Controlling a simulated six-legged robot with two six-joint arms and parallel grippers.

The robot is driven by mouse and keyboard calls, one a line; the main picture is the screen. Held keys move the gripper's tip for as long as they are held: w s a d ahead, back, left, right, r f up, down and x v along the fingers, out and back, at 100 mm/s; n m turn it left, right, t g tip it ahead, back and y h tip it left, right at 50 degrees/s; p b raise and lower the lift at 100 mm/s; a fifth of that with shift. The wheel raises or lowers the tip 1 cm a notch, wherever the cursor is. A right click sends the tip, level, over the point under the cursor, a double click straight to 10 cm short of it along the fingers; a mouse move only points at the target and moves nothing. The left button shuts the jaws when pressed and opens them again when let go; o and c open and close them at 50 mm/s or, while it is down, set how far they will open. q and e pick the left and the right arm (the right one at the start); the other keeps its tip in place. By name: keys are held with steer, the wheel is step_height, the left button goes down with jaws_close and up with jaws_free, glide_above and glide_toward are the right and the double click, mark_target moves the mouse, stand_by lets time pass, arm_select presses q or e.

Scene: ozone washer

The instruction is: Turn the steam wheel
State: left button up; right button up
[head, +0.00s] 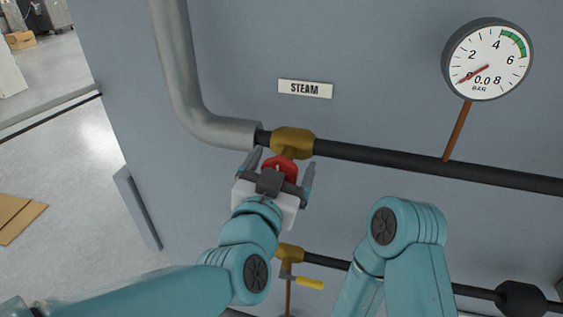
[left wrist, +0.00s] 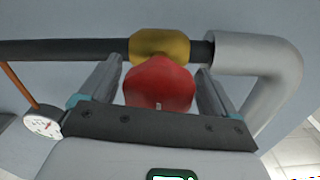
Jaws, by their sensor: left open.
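The red steam wheel (head: 281,165) sits on a brass valve body (head: 293,141) in the dark pipe, below the STEAM label (head: 305,89). My left gripper (head: 282,172) is open at the wheel, with one finger on each side of it. In the left wrist view the red wheel (left wrist: 160,84) lies between the two spread fingers, with a visible gap on each side. The brass valve (left wrist: 160,46) shows behind it. The gripper hides the lower part of the wheel in the head view. My right arm shows at the lower right, but its gripper is not visible.
A round pressure gauge (head: 487,59) stands on a thin brown stem from the pipe, its red needle near 0. A thick grey pipe (head: 184,85) bends in at the left. A lower brass valve with a yellow handle (head: 309,283) is below. Cardboard (head: 18,218) lies on the floor.

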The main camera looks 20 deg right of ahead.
arm_select(q)
steer(key=shift+s, duration=0.2)
steer(key=shift+c, duration=0.4)
steer(key=c, duration=0.9)
steer(key=shift+c, duration=0.2)
